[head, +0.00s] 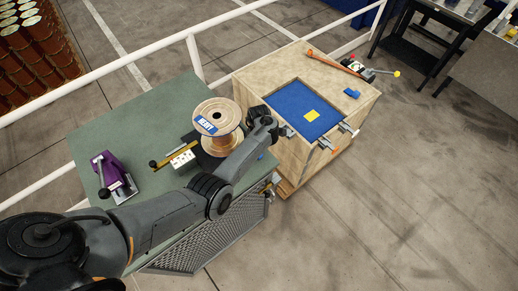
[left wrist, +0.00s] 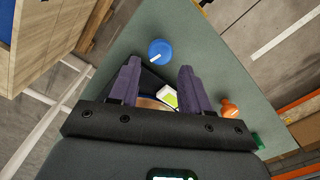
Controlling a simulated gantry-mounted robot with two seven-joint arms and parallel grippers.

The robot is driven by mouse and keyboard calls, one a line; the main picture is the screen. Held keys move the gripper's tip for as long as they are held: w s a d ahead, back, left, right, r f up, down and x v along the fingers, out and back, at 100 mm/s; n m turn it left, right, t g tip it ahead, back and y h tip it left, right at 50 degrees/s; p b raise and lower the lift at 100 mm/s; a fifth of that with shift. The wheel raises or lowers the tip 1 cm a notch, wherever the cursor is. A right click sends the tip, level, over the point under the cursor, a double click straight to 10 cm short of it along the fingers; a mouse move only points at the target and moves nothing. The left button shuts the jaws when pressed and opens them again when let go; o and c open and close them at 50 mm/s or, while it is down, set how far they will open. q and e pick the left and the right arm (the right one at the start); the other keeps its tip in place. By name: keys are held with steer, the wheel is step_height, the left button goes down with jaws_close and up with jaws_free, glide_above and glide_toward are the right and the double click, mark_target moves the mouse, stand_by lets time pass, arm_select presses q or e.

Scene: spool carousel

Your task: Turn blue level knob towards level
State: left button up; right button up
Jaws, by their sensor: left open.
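The blue knob (left wrist: 160,50), round with a white pointer line, sits on the green tabletop in the left wrist view. My left gripper (left wrist: 160,69) is open, its two purple fingers apart and nothing held. The knob shows just past the fingertips, roughly in line with the gap; I cannot tell whether they touch. A white-framed piece with a yellow-green face (left wrist: 168,98) shows between the fingers, partly hidden. In the head view my arm hides the left fingers; a small blue patch (head: 261,156) beside it may be the knob. The right gripper is not in view.
A wooden cable spool (head: 219,138) stands on the green table (head: 95,128), with a purple toggle clamp (head: 112,174) at left. A wooden crate (head: 262,84) with a blue recess adjoins at right. An orange knob (left wrist: 230,109) lies right of the fingers. White rails run behind.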

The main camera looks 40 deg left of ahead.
arm_select(q)
steer(key=shift+r+p, duration=0.5)
steer(key=shift+r, duration=2.05)
